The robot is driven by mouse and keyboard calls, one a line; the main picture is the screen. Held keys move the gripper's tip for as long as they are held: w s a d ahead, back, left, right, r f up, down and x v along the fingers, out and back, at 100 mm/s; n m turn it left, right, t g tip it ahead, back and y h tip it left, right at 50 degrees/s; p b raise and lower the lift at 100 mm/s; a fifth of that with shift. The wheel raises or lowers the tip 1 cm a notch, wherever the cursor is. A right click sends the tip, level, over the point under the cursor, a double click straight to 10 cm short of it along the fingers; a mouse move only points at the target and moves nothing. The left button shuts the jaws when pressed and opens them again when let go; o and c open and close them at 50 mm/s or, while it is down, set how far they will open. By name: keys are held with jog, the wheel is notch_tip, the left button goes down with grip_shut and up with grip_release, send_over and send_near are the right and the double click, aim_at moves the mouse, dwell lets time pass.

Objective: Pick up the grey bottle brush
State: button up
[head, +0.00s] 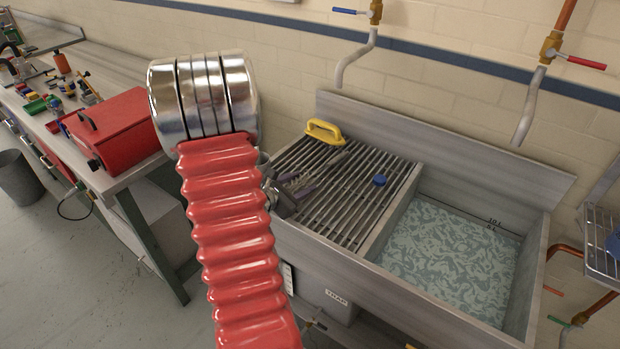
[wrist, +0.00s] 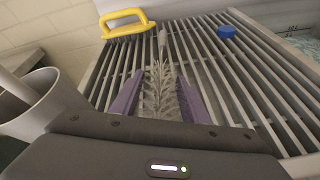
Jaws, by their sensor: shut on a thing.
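The grey bottle brush (wrist: 160,92) has a bristled head and a thin grey stem pointing away over the slatted drainboard (wrist: 105,72). My gripper (wrist: 160,84) has purple fingers on either side of the bristles and is shut on the brush. In the head view the gripper (head: 298,184) is low over the drainboard (head: 378,180), with the brush stem (head: 336,158) reaching past the fingers. I cannot tell whether the brush still touches the slats. My red ribbed arm cover hides part of the drainboard's left side.
A yellow-handled tool (head: 325,130) stands at the drainboard's back, and a blue cap (head: 380,180) lies on its right part. A water-filled basin (head: 450,255) is to the right, under two taps. A grey round-mouthed vessel (wrist: 42,100) is close at left. A red toolbox (head: 112,130) sits on the left bench.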

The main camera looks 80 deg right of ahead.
jog(key=shift+r, duration=5)
